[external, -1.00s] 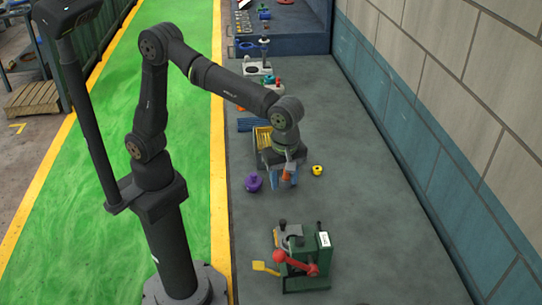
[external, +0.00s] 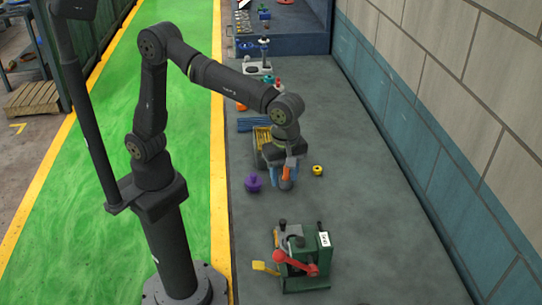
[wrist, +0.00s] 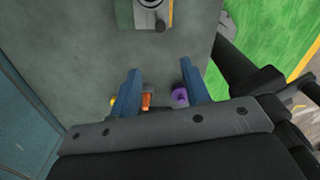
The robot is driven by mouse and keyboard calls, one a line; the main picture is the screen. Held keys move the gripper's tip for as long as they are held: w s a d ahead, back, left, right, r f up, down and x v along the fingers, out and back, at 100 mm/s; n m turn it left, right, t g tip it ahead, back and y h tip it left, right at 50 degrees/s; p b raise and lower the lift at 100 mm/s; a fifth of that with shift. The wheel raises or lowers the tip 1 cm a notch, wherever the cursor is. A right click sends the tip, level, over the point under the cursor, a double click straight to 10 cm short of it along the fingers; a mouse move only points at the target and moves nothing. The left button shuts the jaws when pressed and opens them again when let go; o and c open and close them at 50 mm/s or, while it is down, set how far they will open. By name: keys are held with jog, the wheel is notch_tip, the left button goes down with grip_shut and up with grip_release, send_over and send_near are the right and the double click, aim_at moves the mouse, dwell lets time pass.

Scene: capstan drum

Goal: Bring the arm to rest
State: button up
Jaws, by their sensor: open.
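My gripper (external: 279,180) hangs over the grey floor strip at the middle of the external view, behind the green machine. In the wrist view its two blue fingers (wrist: 161,80) stand wide apart with nothing between their tips. The green machine (external: 302,272) has a red-knobbed lever and a yellow tab and stands nearer the camera, apart from my gripper. Part of it shows at the top of the wrist view (wrist: 150,12). An orange thing (external: 286,174) shows by the fingers; its contact with them cannot be told.
A purple knobbed piece (external: 252,184) lies left of my gripper and a yellow ring-like piece (external: 317,170) lies right. A yellow tray (external: 261,136) and a blue ribbed block (external: 250,124) are behind. A wall (external: 400,150) bounds the right; floor beside the machine is clear.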

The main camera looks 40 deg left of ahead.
aim_at(284, 223)
notch_tip(284, 223, down, 17)
jog(key=shift+r, duration=0.1)
jog(key=shift+s+d, duration=0.1)
jog(key=shift+s, duration=0.05)
dwell(0.5)
notch_tip(284, 223, up, 17)
notch_tip(284, 223, down, 17)
jog(key=shift+s+d, duration=0.65)
jog(key=shift+d, duration=0.05)
jog(key=shift+s+d, duration=0.2)
